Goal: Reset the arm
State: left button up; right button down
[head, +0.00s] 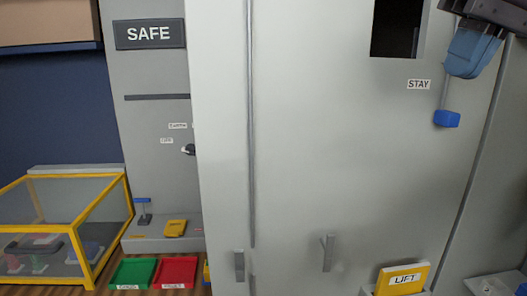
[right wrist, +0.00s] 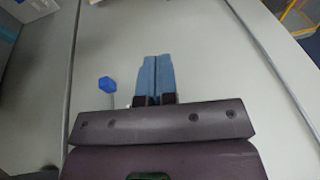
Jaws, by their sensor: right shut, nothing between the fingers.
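My right gripper (head: 461,70) shows at the upper right of the head view, in front of the tall grey cabinet (head: 330,150). Its blue fingers are shut together with nothing between them. They also show side by side in the middle of the right wrist view (right wrist: 153,75). A lever with a blue knob (head: 446,119) is just below the gripper in the head view, beside the STAY label (head: 418,84). The knob also shows left of the fingers in the right wrist view (right wrist: 106,84), apart from them. My left gripper is not in view.
A yellow-framed clear box (head: 73,234) stands at the lower left. Green (head: 131,273) and red (head: 174,272) trays lie near it. A SAFE sign (head: 149,34) is at the upper left. A yellow LIFT piece (head: 403,279) sits at the lower right. Handles (head: 327,253) project from the cabinet.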

jog(key=a+f+m+g+y, duration=0.3)
jog(key=a+f+m+y, duration=0.1)
jog(key=a+f+y, duration=0.3)
jog(key=a+f+m+g+y, duration=0.3)
jog(key=a+f+m+y, duration=0.2)
jog(key=a+y, duration=0.3)
jog(key=w+d+f+m+t, duration=0.2)
jog(key=w+f+m+t, duration=0.2)
jog(key=m+t, duration=0.85)
jog(key=w+d+f+m+t, duration=0.35)
jog(key=m+t, duration=0.45)
jog(key=m, duration=0.9)
jog(key=d+f+m+t+h, duration=0.2)
jog(key=d+f+m+h, duration=0.5)
jog(key=f+m+h, duration=0.9)
jog(key=s+d+f+m+g+h, duration=0.1)
jog(key=s+d+f+m+g, duration=0.25)
jog(key=s+f+m, duration=0.2)
jog(key=s+d+f+m+g+h, duration=0.2)
jog(key=s+d+f+m+g, duration=0.15)
jog(key=f+m, duration=0.3)
jog(key=s+f+m+g, duration=0.6)
jog(key=s+f+g, duration=0.3)
jog(key=s, duration=0.7)
jog(key=w+f+t+y, duration=0.1)
jog(key=w+f+t, duration=0.6)
jog(key=f, duration=0.4)
jog(key=shift+w+a+f+n+t+y, duration=0.15)
jog(key=shift+w+n+t+y, duration=0.2)
jog(key=shift+t, duration=0.5)
